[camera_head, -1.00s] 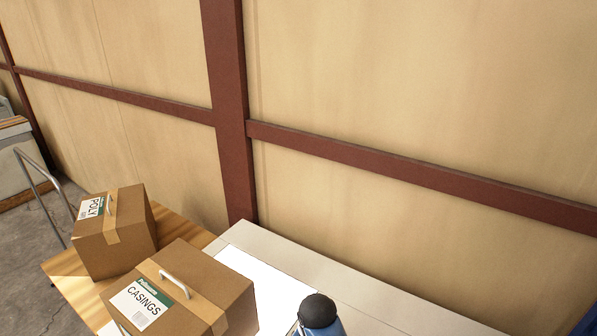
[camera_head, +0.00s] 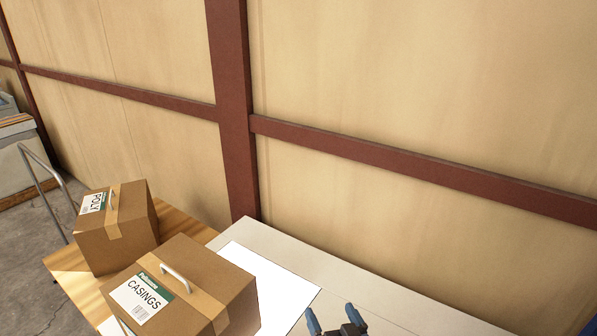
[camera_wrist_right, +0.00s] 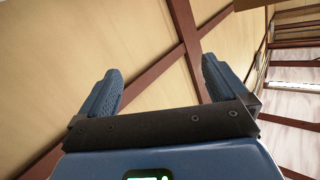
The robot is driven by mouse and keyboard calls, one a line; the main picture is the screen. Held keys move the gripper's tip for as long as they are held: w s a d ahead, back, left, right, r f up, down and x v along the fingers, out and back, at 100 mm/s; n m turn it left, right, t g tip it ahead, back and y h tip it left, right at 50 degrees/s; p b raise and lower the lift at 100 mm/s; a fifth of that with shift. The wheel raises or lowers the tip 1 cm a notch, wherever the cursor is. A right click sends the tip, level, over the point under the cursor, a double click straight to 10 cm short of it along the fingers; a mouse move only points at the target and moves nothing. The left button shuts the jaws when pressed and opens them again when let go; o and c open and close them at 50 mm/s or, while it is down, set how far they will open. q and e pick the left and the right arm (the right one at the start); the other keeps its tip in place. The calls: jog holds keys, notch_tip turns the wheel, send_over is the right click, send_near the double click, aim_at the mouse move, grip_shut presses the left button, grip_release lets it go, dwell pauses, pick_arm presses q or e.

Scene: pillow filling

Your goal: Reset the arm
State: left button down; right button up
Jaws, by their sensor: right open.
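My right gripper (camera_head: 333,318) shows at the bottom edge of the head view, over the pale table beside the white sheet. Its two blue fingers are apart and nothing is between them. In the right wrist view the same gripper (camera_wrist_right: 158,85) is open and empty, with the tan wall and red-brown beams behind it. My left gripper is in neither view.
A cardboard box labelled CASINGS (camera_head: 190,276) stands at the table's left, with a POLY box (camera_head: 131,215) behind it on wood. A white sheet (camera_head: 285,285) lies on the pale table (camera_head: 385,299). A wall (camera_head: 420,70) rises behind. A metal rail (camera_head: 38,197) stands left.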

jog(key=s+d+f+h+b, duration=0.1)
jog(key=s+d, duration=0.3)
jog(key=s, duration=0.4)
jog(key=s+d+f+t+h+b, duration=0.1)
jog(key=s+d, duration=0.3)
jog(key=s, duration=0.4)
jog(key=s+d+f+t+h+b, duration=0.1)
jog(key=s+d+f+h+b, duration=0.1)
jog(key=s+d, duration=0.3)
jog(key=s+f+b, duration=0.1)
jog(key=s, duration=0.2)
jog(key=shift+f+m, duration=0.35)
jog(key=shift+m, duration=0.05)
